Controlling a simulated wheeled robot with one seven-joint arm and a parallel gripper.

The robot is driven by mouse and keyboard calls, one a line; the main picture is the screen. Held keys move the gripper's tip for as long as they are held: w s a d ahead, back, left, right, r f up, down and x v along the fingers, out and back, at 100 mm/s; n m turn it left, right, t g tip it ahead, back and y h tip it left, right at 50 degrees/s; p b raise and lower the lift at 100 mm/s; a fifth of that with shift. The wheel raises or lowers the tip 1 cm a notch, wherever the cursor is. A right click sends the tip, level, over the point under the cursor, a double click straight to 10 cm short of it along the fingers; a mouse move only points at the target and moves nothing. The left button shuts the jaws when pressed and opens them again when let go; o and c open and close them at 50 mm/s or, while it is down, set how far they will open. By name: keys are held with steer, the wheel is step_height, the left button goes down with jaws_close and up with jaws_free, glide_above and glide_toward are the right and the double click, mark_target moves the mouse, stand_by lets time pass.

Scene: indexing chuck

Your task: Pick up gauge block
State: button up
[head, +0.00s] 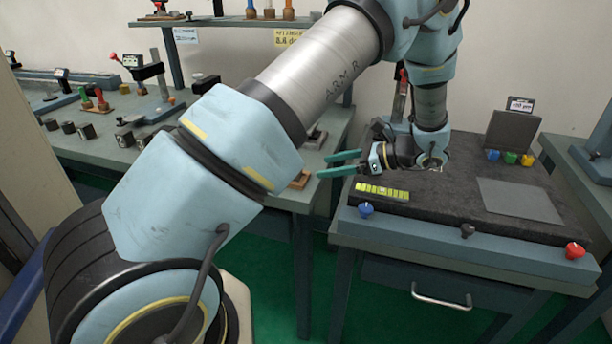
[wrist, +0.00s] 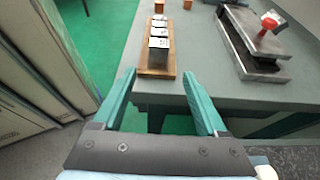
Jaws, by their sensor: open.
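My gripper (head: 343,163) has two green fingers, spread apart with nothing between them, at the left end of the dark-topped bench in the head view. In the wrist view my gripper (wrist: 159,76) points toward a wooden holder (wrist: 157,73) at the table edge. Several dark blocks with pale labelled tops stand in a row in it; the nearest block (wrist: 158,55) lies beyond the fingertips, roughly centred between them. These look like the gauge blocks, but the labels are too small to read. In the head view a brown wooden piece (head: 300,180) shows partly behind my arm.
A metal vise-like fixture with a red knob (wrist: 270,22) stands right of the holder in the wrist view. The dark-topped bench carries a yellow-green strip (head: 382,192) and a grey plate (head: 520,200). Blue (head: 366,209) and red (head: 574,251) knobs sit along its front.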

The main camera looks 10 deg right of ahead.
mark_target(301, 168)
steer(key=p+x, duration=0.1)
steer(key=x, duration=0.3)
steer(key=shift+a, duration=0.15)
steer(key=p+x, duration=0.1)
steer(key=x, duration=0.1)
steer(key=r+p+x, duration=0.1)
steer(key=p+x, duration=0.1)
steer(key=shift+w+a+f, duration=0.15)
steer(key=shift+a+f, duration=0.1)
steer(key=shift+a, duration=0.3)
steer(key=shift+w+a+f, duration=0.1)
steer(key=shift+a+f, duration=0.05)
steer(key=shift+f, duration=0.05)
steer(key=shift+c, duration=0.2)
jaws_close()
